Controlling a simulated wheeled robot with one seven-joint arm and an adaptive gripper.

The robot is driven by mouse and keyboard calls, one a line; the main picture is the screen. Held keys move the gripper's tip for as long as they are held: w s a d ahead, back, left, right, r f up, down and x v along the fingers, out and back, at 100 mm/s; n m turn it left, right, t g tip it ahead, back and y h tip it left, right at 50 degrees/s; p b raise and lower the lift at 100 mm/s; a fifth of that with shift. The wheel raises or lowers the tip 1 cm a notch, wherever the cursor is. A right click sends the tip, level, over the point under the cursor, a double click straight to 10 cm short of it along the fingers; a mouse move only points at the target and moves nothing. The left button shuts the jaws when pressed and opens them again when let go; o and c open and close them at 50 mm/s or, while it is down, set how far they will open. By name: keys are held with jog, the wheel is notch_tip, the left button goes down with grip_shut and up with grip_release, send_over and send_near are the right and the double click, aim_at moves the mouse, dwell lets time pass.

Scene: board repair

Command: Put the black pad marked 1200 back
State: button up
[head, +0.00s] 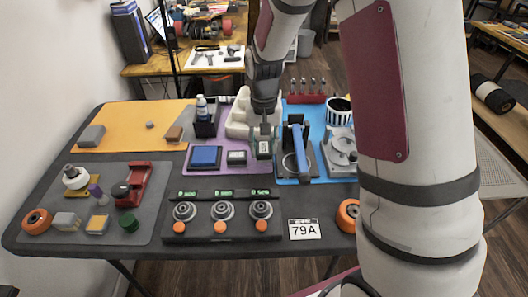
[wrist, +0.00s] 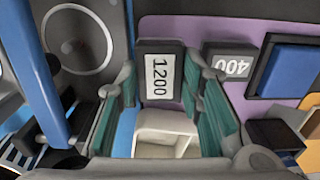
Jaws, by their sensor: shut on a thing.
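The black pad marked 1200 (wrist: 158,80) has a white label and sits between my gripper's green-lined fingers in the wrist view. My gripper (head: 263,138) is shut on it; in the head view the pad (head: 264,149) shows at the fingertips, by the right edge of the purple mat (head: 215,168). I cannot tell whether the pad touches the mat. A similar pad marked 400 (wrist: 230,66) lies on the purple mat beside it, also in the head view (head: 236,158). A blue-topped block (head: 205,157) lies left of that.
A cream stand (head: 239,112) is just behind my gripper. A blue-handled press (head: 297,142) stands close on the right, on the blue mat. A dark bin with a bottle (head: 203,115) is at the back left. A panel with several knobs (head: 222,220) lies in front.

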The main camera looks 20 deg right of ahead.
jog(key=shift+f, duration=1.2)
jog(key=shift+f, duration=0.1)
jog(key=o, duration=0.9)
jog(key=shift+o, duration=0.2)
